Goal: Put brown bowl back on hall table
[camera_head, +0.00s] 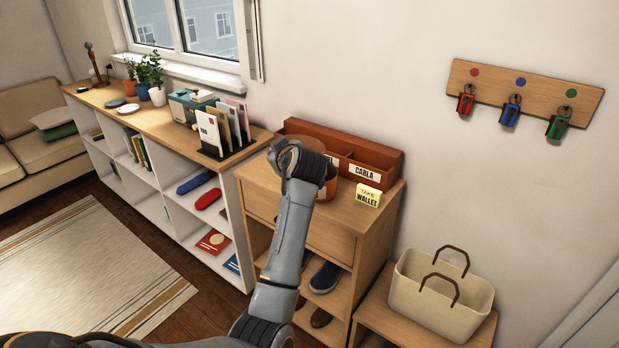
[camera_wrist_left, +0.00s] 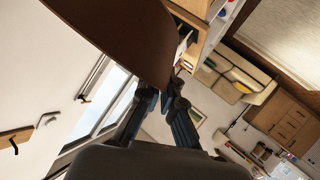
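The brown bowl (camera_head: 332,178) shows in the head view partly behind my left gripper (camera_head: 296,165), over the top of the wooden hall table (camera_head: 332,235). In the left wrist view the brown bowl (camera_wrist_left: 120,35) is a large brown curved surface at the top. Its lower end reaches between the fingertips of my left gripper (camera_wrist_left: 163,98), which look closed on its edge. My wrist hides much of the bowl in the head view, so I cannot tell whether it touches the tabletop. My right gripper is in neither view.
A rust-brown organizer (camera_head: 383,155) labelled "CABLA" stands along the table's back. A "TAKE WALLET" card (camera_head: 368,195) stands at the front right. A letter rack (camera_head: 224,145) is on the white shelf to the left. A cream bag (camera_head: 440,295) sits on the lower bench right.

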